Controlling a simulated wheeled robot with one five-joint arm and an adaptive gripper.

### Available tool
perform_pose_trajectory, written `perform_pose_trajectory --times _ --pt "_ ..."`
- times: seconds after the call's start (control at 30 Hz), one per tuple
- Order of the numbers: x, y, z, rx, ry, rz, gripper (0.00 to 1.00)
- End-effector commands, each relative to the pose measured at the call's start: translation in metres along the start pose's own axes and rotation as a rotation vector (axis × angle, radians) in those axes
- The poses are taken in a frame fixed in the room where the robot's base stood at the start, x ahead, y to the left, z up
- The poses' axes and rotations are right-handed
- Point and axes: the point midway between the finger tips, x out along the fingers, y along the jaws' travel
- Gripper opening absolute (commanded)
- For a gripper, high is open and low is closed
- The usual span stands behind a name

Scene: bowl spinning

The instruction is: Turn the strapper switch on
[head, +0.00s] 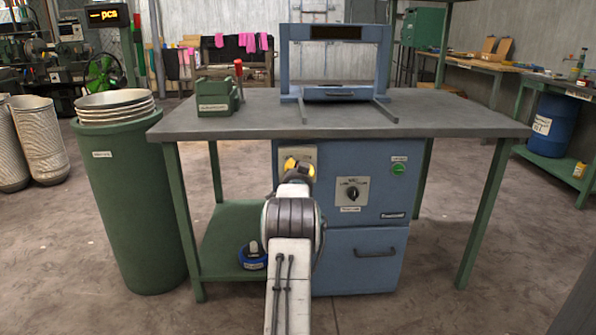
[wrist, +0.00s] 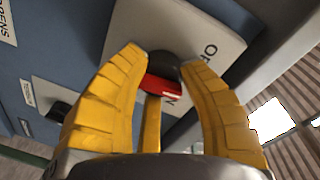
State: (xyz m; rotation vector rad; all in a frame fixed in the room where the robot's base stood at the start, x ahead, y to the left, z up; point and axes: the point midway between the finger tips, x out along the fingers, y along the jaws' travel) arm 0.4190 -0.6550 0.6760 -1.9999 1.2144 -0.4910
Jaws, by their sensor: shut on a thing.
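The blue strapper cabinet (head: 385,235) stands under the grey-topped table. My gripper (head: 298,168) is at the pale switch plate (head: 305,150) on the cabinet's upper left front, and my arm hides much of that area in the head view. In the wrist view, the yellow fingers of my gripper (wrist: 165,72) are closed around the strapper switch, a red handle (wrist: 163,87) on a dark round base. The switch plate (wrist: 180,25) carries partly hidden lettering beside it. I cannot tell the switch's exact setting.
A black dial (head: 352,193) and a green button (head: 398,169) are to the right on the cabinet. A green bin with stacked bowls (head: 115,99) stands left of the table (head: 440,115). A green device with a red knob (head: 214,96) sits on top.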

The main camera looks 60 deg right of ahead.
Motion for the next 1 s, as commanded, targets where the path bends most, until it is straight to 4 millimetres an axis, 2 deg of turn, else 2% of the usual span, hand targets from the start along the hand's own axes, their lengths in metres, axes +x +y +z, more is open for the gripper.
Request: perform_pose_trajectory --times 0.03,0.37,0.4,0.7,1.0 --pt "0.0002 -0.0073 -0.0074 0.003 0.015 -0.016 0.06" --pt "0.0002 -0.0072 -0.0074 0.004 0.015 -0.015 0.06" --pt "0.0002 -0.0073 -0.0074 0.004 0.015 -0.015 0.41" --pt "0.0002 -0.004 -0.0042 0.004 0.009 -0.009 0.66" --pt "-0.0009 -0.0023 -0.0023 0.003 0.005 -0.005 0.66"
